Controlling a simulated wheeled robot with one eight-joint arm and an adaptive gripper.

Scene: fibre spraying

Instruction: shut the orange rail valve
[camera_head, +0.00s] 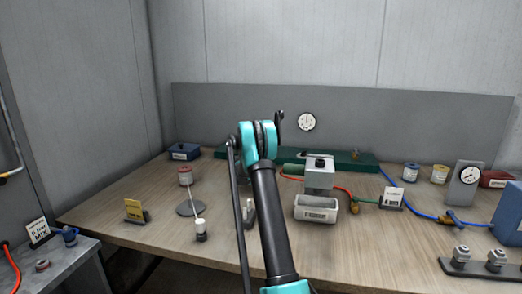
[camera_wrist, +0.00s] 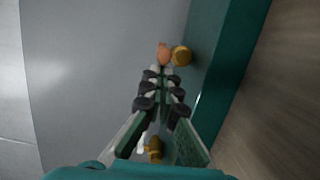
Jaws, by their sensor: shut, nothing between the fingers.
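In the wrist view an orange knob or handle (camera_wrist: 164,53) shows just past my fingertips, beside a round brass part (camera_wrist: 181,56). Both sit along the edge of the teal-green rail (camera_wrist: 228,60). My gripper (camera_wrist: 161,72) is shut and empty, its fingertips close to the orange piece; I cannot tell whether they touch. A second brass fitting (camera_wrist: 153,147) shows between the finger bases. In the head view the green rail (camera_head: 335,160) lies along the back of the table, and my arm hides part of it. I cannot make out the orange valve there.
A blue hose (camera_head: 418,210) and a dial stand (camera_head: 466,184) are further right. A grey back panel (camera_head: 420,130) rises behind the rail. The table's left front holds small stands.

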